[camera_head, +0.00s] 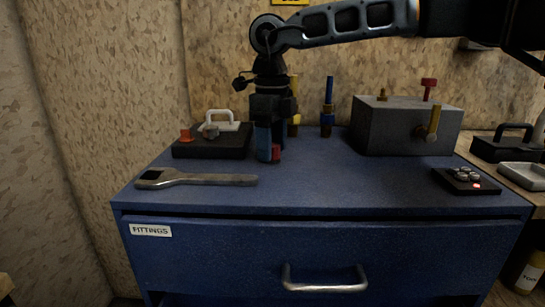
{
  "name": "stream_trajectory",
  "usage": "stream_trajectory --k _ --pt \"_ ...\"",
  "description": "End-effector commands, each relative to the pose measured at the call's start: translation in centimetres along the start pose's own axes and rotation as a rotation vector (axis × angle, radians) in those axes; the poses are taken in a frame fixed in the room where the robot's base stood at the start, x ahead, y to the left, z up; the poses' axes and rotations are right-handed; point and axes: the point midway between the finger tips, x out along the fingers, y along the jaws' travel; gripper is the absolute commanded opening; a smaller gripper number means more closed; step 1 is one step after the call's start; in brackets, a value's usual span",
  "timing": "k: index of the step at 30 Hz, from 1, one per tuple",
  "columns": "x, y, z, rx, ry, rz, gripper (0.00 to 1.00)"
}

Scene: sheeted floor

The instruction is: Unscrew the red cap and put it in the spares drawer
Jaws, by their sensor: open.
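My gripper (270,148) points down over the blue cabinet top, left of centre, open. A small red piece (276,154) shows at its fingertips; I cannot tell whether it is the red cap or whether the fingers touch it. An orange-red knob-like piece (186,135) sits on the black case (210,149) at the left. A red-topped knob (429,84) stands on the grey box (400,130) at the right. The closed drawer (235,262) in front has a silver handle and a label (150,230) reading FITTINGS. No label reading spares shows.
A wrench (195,179) lies at the front left of the top. A blue post (328,105) and a yellow post stand behind my gripper. A black pad with buttons (466,181) lies front right. The front middle of the top is clear.

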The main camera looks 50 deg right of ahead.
Motion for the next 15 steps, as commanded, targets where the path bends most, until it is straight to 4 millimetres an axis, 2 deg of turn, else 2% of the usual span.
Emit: stream_trajectory --k 9,15 --pt "0.28 -0.02 0.01 0.421 -0.001 -0.002 0.58" --pt "0.11 0.01 0.01 0.597 -0.001 -0.001 0.58"
